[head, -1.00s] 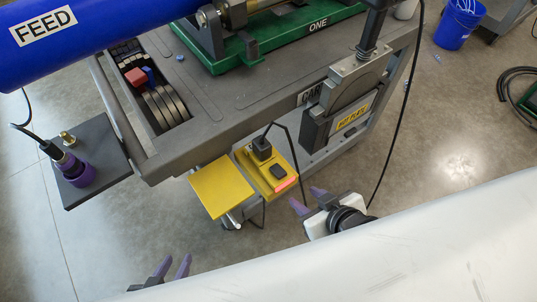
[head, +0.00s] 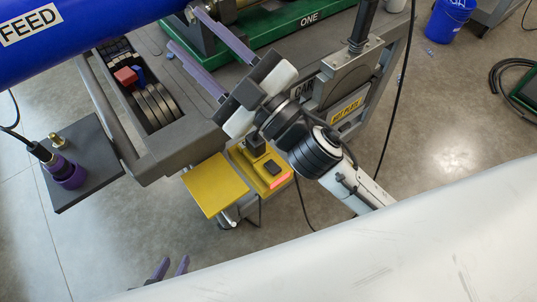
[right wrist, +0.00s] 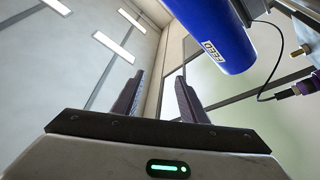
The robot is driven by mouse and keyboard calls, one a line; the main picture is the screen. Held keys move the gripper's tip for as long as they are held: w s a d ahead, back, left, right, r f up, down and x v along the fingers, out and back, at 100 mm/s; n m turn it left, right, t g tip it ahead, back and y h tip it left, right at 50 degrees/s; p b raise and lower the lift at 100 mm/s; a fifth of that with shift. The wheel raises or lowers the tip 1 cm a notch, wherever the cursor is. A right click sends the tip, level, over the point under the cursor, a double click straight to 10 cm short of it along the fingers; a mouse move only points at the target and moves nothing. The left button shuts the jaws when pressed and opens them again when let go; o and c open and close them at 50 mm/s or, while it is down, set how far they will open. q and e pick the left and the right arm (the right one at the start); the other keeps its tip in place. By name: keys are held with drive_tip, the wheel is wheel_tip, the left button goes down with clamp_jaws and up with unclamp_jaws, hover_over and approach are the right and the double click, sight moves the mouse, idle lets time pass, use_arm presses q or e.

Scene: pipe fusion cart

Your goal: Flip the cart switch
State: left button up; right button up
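The yellow switch box (head: 244,162) is on the near side of the cart (head: 165,160), with a small black switch (head: 272,168) on top and a red glowing end. A black plug (head: 255,146) stands in the box. A flat yellow plate (head: 214,186) is just left of it. My right gripper (head: 185,29) is open and empty above the cart top, with its wrist over the box's upper right. Its spread fingers also show in the right wrist view (right wrist: 160,82). My left gripper (head: 174,264) is open and empty at the bottom, below the plate.
A blue FEED pipe (head: 90,25) crosses the upper left and also shows in the right wrist view (right wrist: 208,35). A hot plate (head: 345,110) in a holder hangs on the cart's right. A black cable (head: 392,115) hangs beside it.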

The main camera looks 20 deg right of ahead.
drive_tip(key=s+a+r+n+g+y, duration=0.4)
drive_tip(key=s+a+n+g+y, duration=0.6)
drive_tip(key=n+g, duration=0.45)
drive_tip(key=s+a+f+n+g+h, duration=0.25)
drive_tip(key=a+f+n+g, duration=0.2)
drive_tip(key=n, duration=0.35)
drive_tip(key=n+h, duration=0.4)
drive_tip(key=h, duration=1.5)
approach(269, 162)
drive_tip(key=shift+m, duration=0.25)
wheel_tip(269, 162, down, 7)
drive_tip(key=shift+s+a+r+p, duration=0.1)
drive_tip(key=shift+a+r+p, duration=0.1)
drive_tip(key=shift+p, duration=0.1)
drive_tip(key=shift+f, duration=0.5)
